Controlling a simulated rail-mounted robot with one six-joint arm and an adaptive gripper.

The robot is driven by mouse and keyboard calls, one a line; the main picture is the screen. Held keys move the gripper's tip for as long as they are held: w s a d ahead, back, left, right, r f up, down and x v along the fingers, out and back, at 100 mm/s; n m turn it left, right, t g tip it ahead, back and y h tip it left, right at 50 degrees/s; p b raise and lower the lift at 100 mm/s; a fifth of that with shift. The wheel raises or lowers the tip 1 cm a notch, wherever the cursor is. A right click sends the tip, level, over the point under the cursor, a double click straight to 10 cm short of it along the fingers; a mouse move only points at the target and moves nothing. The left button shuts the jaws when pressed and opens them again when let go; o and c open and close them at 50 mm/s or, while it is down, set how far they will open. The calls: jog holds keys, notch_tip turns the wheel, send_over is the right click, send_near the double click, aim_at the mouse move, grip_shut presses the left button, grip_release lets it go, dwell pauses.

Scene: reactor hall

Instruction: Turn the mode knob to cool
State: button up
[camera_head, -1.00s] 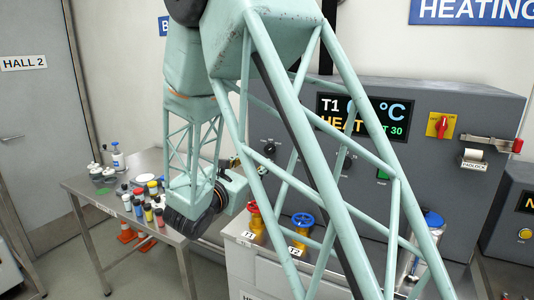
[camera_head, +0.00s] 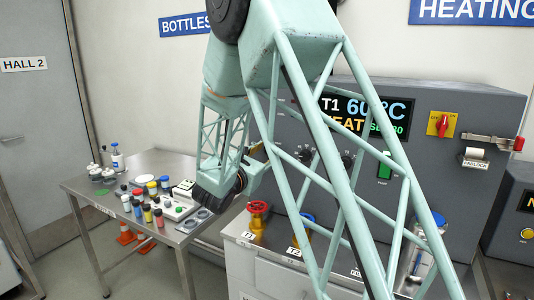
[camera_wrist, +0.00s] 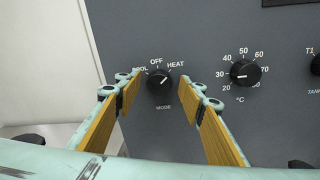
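The black mode knob (camera_wrist: 159,82) is on the grey panel in the wrist view. OFF is printed above it, HEAT to its upper right, and a partly covered COOL label to its upper left. Its white mark points to the upper right, towards HEAT. My gripper (camera_wrist: 158,92) is open, its yellow-padded fingers spread left and right of the knob; I see no contact. In the head view my arm hides the mode knob. The display (camera_head: 362,115) there, partly covered by my arm, reads T1, 60 °C, HEAT and a set value.
A temperature knob (camera_wrist: 245,72) is right of the mode knob, pointing near 30. The panel carries a red-and-yellow switch (camera_head: 441,124) and a padlock holder (camera_head: 475,153). A red valve wheel (camera_head: 257,207) stands below the panel. A table (camera_head: 95,187) with bottles is at left.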

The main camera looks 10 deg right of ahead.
jog(key=shift+w, duration=0.15)
jog(key=shift+c, duration=0.5)
jog(key=c, duration=0.7)
jog(key=shift+c, duration=0.2)
jog(key=shift+n+p, duration=0.4)
jog(key=shift+p, duration=0.15)
jog(key=shift+w+a+n+g+h+p, duration=0.1)
jog(key=shift+n+g+p, duration=0.15)
jog(key=shift+n+p, duration=2.9)
jog(key=shift+a+n+g+h+p, duration=0.1)
jog(key=shift+n+g+p, duration=0.2)
jog(key=shift+n+p, duration=2.9)
jog(key=shift+w+n+g+h+p, duration=0.1)
jog(key=shift+n+g+p, duration=0.15)
jog(key=shift+n+p, duration=2.9)
jog(key=shift+m+p, duration=0.4)
jog(key=shift+p, duration=0.15)
